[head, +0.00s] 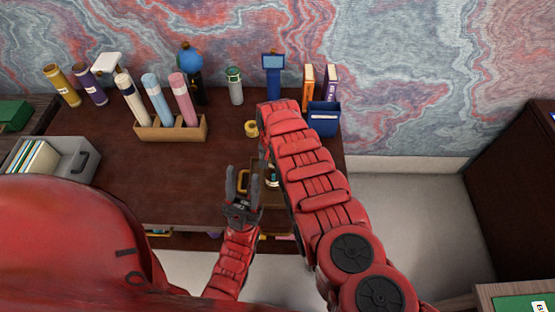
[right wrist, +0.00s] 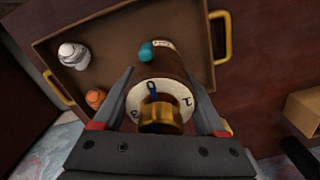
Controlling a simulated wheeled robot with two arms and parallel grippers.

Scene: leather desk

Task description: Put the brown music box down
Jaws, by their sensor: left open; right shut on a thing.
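The brown music box (right wrist: 178,72) is a brown cylinder with a cream, lettered end face and a gold part with a blue piece on it. My right gripper (right wrist: 157,76) is shut on it, one finger on each side. It is over the brown tray (right wrist: 112,35) with yellow handles; I cannot tell whether it touches the tray floor. My left gripper (head: 243,190) is open and empty, near that handle.
In the tray are a white figure (right wrist: 74,56), an orange piece (right wrist: 95,98) and a teal piece (right wrist: 146,50). A wooden holder (head: 170,131) with several cylinders, a grey file bin (head: 78,160) and a blue bin (head: 323,122) stand on the desk. The desk's left middle (head: 175,170) is clear.

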